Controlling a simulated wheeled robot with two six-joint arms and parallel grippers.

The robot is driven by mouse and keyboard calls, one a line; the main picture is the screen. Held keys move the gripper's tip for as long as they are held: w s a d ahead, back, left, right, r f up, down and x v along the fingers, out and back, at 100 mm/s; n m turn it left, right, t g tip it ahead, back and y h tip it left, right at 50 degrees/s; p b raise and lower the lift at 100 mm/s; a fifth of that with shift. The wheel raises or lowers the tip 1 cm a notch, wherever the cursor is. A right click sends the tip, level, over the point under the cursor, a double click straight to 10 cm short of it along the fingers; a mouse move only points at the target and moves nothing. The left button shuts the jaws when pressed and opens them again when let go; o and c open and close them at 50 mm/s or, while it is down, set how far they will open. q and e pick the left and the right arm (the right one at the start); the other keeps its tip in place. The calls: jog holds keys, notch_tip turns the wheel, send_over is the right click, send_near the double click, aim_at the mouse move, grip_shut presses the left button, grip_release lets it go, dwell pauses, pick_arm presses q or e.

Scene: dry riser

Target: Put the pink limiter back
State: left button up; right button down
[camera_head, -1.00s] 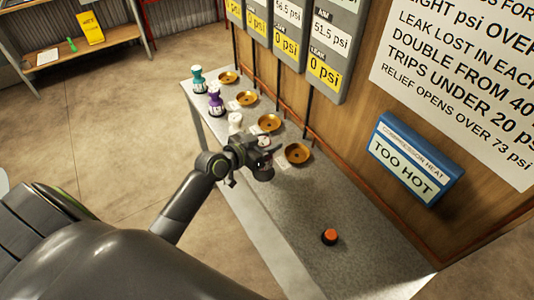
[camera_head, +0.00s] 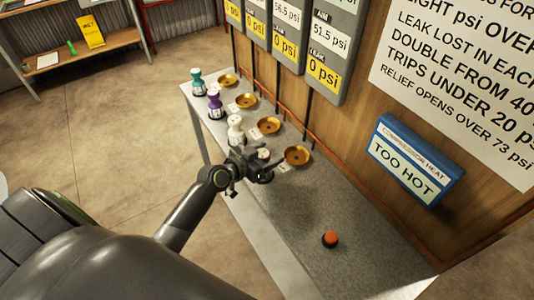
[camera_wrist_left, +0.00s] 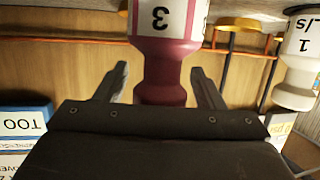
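The pink limiter (camera_wrist_left: 165,80) has a maroon-pink waist and knob and a white band marked 3. It shows upside down in the left wrist view. In the head view it (camera_head: 264,155) stands at the front of the bench, partly hidden by my left gripper (camera_head: 256,168). The fingers of my left gripper also show in the left wrist view (camera_wrist_left: 160,85), one on each side of the limiter's waist, with a visible gap on both sides, so it is open. Whether the limiter's base rests flat is hard to tell. My right gripper is out of view.
The white limiter (camera_head: 235,129) stands close by, with purple (camera_head: 215,103) and teal (camera_head: 198,81) ones farther along the bench (camera_head: 350,275). Brass dishes (camera_head: 296,156) line the wall side. An orange knob (camera_head: 330,239) sits on the otherwise bare near end.

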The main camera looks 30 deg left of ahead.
pick_arm(q)
jog(key=shift+r, duration=0.2)
jog(key=shift+s+a, duration=0.15)
jog(key=shift+s, duration=0.15)
jog(key=b+v, duration=0.1)
jog(key=v, duration=1)
jog(key=shift+s, duration=0.2)
jog(key=shift+r, duration=0.15)
